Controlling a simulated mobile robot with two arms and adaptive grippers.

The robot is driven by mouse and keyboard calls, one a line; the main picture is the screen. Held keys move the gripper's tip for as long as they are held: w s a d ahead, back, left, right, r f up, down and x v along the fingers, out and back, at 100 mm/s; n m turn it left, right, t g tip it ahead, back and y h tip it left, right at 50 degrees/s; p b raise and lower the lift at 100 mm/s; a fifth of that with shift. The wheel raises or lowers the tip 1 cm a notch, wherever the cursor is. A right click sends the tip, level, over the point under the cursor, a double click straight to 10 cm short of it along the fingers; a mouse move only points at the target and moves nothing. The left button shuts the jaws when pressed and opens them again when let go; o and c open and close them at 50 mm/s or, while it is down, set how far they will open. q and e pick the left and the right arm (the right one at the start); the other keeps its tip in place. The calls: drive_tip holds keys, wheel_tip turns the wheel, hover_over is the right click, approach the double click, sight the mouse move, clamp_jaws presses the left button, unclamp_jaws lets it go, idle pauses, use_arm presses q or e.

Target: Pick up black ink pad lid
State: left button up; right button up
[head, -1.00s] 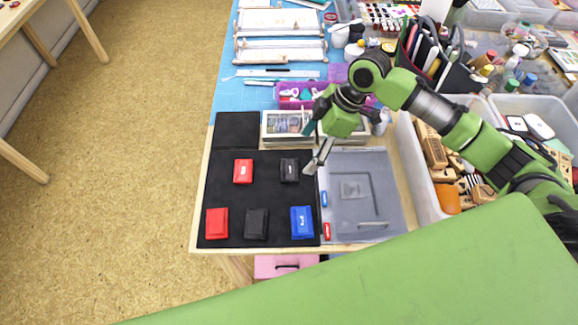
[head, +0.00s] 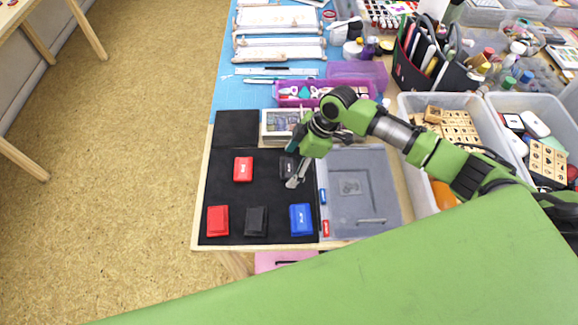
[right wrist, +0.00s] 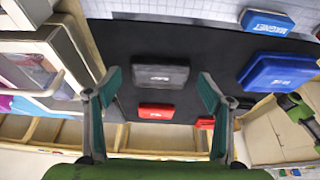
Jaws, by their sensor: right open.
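The black ink pad lid (head: 286,167), a dark block with a pale label, lies on the black mat (head: 269,191) and is partly covered by my right gripper (head: 294,181) in the head view. In the right wrist view the lid (right wrist: 160,76) lies flat between and beyond my two open teal-padded fingers (right wrist: 158,88), with nothing held. The fingertips look apart from it; their height over the mat is hard to judge. A second black block (head: 256,221) sits at the mat's front. My left gripper is not in view.
A red pad (head: 243,169) is left of the lid. Another red pad (head: 217,220) and a blue pad (head: 301,219) are along the front. A grey tray (head: 384,187) lies right of the mat. Boxes (head: 278,124) stand behind. The mat's middle is clear.

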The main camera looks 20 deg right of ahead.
drive_tip(key=c, duration=0.9)
drive_tip(key=shift+c, duration=0.2)
drive_tip(key=shift+r, duration=0.1)
